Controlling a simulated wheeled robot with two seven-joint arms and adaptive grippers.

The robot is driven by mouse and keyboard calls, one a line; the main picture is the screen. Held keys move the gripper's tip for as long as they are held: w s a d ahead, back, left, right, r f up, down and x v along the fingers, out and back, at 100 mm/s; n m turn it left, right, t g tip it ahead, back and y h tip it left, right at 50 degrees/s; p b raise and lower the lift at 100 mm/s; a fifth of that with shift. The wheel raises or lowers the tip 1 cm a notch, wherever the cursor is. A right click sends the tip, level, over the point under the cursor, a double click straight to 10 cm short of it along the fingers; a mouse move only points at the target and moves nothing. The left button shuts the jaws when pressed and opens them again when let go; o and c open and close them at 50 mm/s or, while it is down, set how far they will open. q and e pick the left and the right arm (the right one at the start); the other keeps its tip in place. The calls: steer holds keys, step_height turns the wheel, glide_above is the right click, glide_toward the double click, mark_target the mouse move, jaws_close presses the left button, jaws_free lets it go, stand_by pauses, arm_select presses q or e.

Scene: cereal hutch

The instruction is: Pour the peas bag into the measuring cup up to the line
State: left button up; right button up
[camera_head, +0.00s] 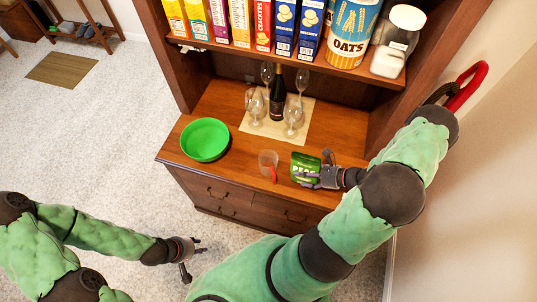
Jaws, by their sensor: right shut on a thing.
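The green peas bag (305,166) is in my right gripper (318,173), which is shut on it above the front of the hutch counter. The bag looks roughly upright, and its label faces me. The clear measuring cup (266,160) stands on the counter just left of the bag, with a red mark or handle at its right side. The cup's line and contents are too small to make out. My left gripper (194,258) is open and empty over the carpet, in front of the hutch and below the counter.
A green bowl (205,140) sits on the counter to the left. A dark bottle (278,98) and several wine glasses (292,117) stand on a mat (251,124) behind the cup. The shelf above holds boxes, an oats canister (352,32) and jars. Drawers (222,192) are below.

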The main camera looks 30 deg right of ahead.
mark_target(305, 170)
steer(key=shift+r+g+h+p, duration=0.3)
steer(key=shift+r+g+p, duration=0.1)
steer(key=shift+p, duration=0.3)
steer(key=g+p, duration=0.1)
steer(key=g+h+p, duration=0.1)
steer(key=p, duration=0.2)
steer(key=shift+w+a+r+g+h, duration=0.15)
steer(key=shift+w+r+g+h, duration=0.15)
steer(key=shift+r+g+h, duration=0.1)
steer(key=shift+f+h, duration=0.15)
steer(key=shift+h, duration=0.15)
steer(key=shift+g, duration=0.3)
steer(key=shift+w+a+g+h+p, duration=0.2)
steer(key=shift+g+h+p, duration=0.25)
steer(key=shift+p, duration=0.35)
steer(key=shift+d+g+h+p, duration=0.1)
steer(key=shift+g+h+p, duration=0.25)
steer(key=shift+g+p, duration=0.25)
steer(key=shift+s+d+r+g+h+p, duration=0.15)
steer(key=shift+s+r+g+h+p, duration=0.1)
steer(key=shift+r+g+h+p, duration=0.55)
steer(key=shift+r+g+p, duration=0.2)
steer(key=shift+g+p, duration=0.05)
steer(key=shift+p, duration=0.3)
